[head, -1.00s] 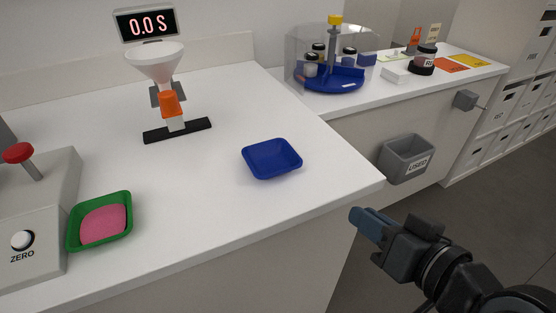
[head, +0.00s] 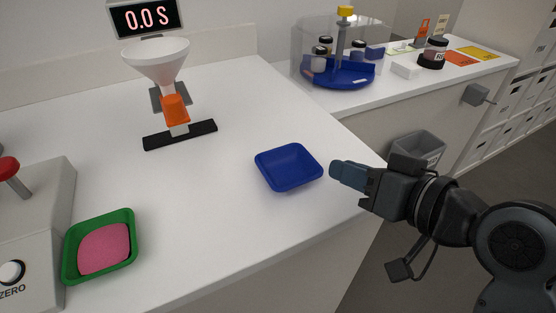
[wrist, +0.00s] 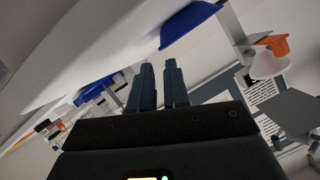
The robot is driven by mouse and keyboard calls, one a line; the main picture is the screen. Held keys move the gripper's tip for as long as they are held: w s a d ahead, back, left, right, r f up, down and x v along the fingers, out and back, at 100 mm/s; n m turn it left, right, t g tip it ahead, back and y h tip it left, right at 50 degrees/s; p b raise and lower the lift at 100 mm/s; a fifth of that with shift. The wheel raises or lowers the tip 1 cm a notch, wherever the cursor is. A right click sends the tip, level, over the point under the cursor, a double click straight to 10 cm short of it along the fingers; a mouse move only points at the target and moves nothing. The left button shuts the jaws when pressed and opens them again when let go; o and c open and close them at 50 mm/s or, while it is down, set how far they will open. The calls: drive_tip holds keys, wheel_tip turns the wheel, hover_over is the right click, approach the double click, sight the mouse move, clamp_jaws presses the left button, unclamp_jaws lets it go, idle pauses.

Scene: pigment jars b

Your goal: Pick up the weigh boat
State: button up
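A shallow square blue weigh boat (head: 289,168) sits empty on the white counter, near its right front corner. It also shows at the top of the wrist view (wrist: 188,24). A similar green boat (head: 128,225) holding pink powder (head: 104,249) sits at the front left of the counter. My gripper (head: 335,171) is just right of the blue boat in the head view, apart from it. In the wrist view its two fingers (wrist: 159,66) stand a narrow gap apart with nothing between them. The exact height of the fingers over the counter is unclear.
A grey device (head: 40,215) is at left. A blue jar carousel (head: 345,76) is on the far counter.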

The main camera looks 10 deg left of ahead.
sight(307, 154)
drive_tip(key=shift+x, duration=0.75)
drive_tip(key=shift+r+x, duration=0.15)
drive_tip(key=shift+x, duration=1.6)
drive_tip(key=shift+r+x, duration=0.1)
drive_tip(key=shift+x, duration=1.65)
drive_tip(key=shift+a, duration=0.15)
clamp_jaws()
